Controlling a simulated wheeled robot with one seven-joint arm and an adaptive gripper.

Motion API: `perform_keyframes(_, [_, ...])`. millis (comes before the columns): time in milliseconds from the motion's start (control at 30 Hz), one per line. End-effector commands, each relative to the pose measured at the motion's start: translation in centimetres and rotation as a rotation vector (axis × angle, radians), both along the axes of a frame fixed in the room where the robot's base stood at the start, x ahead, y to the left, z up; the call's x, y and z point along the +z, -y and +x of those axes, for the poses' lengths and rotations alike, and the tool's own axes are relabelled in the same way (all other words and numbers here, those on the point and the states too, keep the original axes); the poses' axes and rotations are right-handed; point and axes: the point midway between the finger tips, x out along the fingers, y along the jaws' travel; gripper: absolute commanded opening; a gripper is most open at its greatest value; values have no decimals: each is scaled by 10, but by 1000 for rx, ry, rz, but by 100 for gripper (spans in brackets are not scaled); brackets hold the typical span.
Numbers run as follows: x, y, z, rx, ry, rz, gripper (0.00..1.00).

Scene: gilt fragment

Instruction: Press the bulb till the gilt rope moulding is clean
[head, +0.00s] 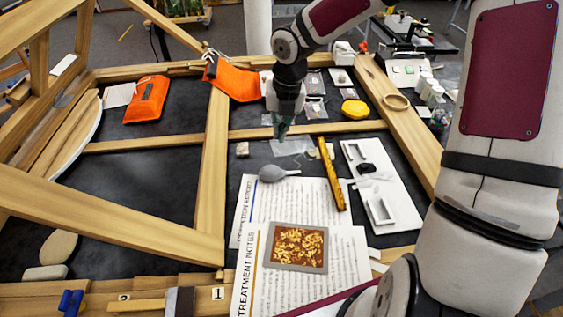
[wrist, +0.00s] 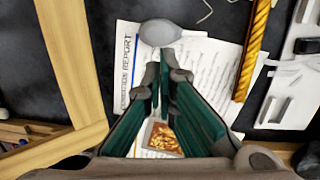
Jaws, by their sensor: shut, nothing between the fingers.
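The grey rubber bulb (head: 273,173) lies on its side on the dark table, at the top edge of the printed sheets, its thin nozzle pointing right toward the moulding. It also shows in the wrist view (wrist: 160,32), just beyond my fingertips. The gilt rope moulding (head: 331,175) is a narrow twisted gold strip lying right of the bulb; it also shows in the wrist view (wrist: 253,50). Whether dirt is on it is too small to tell. My gripper (head: 282,131) is shut and empty, pointing down above the table, apart from the bulb. Its fingers (wrist: 166,72) fill the middle of the wrist view.
Printed sheets (head: 250,212) lie below the bulb, with a framed gold-flaked panel (head: 297,247) on them. A white tray (head: 378,190) stands right of the moulding. Wooden bars (head: 214,160) cross the table. Orange pouches (head: 146,100) and a yellow lump (head: 355,109) lie farther back.

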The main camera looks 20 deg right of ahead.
Motion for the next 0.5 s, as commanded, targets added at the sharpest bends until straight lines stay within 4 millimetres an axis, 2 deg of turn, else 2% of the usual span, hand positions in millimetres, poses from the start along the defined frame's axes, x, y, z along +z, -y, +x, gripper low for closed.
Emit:
perform_keyframes(200, [5,2,2,4,-11,15,0])
perform_keyframes(500, [3,2,2,3,-11,15,0])
